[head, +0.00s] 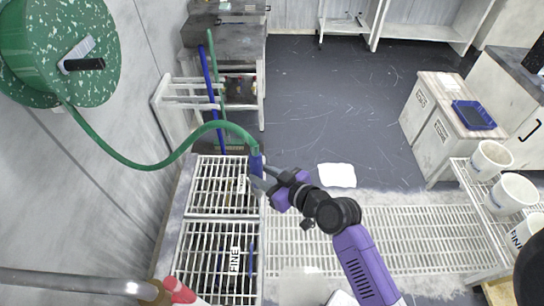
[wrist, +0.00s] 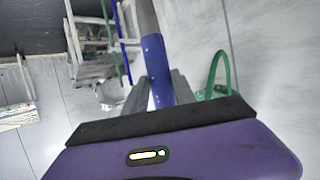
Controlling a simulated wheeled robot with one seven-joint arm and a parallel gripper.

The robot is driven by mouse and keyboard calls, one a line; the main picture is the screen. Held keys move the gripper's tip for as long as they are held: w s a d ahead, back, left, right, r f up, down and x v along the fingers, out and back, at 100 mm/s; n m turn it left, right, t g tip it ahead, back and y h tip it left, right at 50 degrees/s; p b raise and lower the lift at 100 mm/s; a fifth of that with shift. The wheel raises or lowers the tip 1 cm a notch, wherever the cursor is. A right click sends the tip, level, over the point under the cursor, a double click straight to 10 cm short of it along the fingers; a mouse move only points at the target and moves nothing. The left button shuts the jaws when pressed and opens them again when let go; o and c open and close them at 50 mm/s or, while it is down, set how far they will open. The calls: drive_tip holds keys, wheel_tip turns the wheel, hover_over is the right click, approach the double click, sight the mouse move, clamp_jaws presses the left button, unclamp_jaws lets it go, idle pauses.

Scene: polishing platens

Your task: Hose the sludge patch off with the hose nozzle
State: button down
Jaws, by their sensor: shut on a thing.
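The hose nozzle (head: 256,162) has a blue body, and a green hose (head: 150,166) runs from it to the green reel (head: 70,45) on the left wall. My gripper (head: 263,181) is shut on the nozzle above the right edge of the white slatted racks. In the wrist view the blue nozzle (wrist: 154,68) stands between my two fingers (wrist: 158,92), with a grey section at its upper end. The green hose (wrist: 221,70) loops to the right there. I cannot pick out the sludge patch with certainty in either view.
White slatted racks (head: 210,224), one labelled FINE, lie below the nozzle. A white sheet-like patch (head: 337,175) lies on the dark floor beside a pale floor grating (head: 420,225). White buckets (head: 492,158) and a cabinet with a blue tray (head: 473,115) stand right. The middle floor is open.

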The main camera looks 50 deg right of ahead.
drive_tip(key=s+a+r+p, duration=0.2)
drive_tip(key=s+a+r, duration=0.1)
drive_tip(key=a, duration=0.7)
drive_tip(key=s+a+r+p, duration=0.2)
drive_tip(key=s+a+r, duration=0.1)
drive_tip(key=a, duration=0.7)
drive_tip(key=shift+s, duration=0.15)
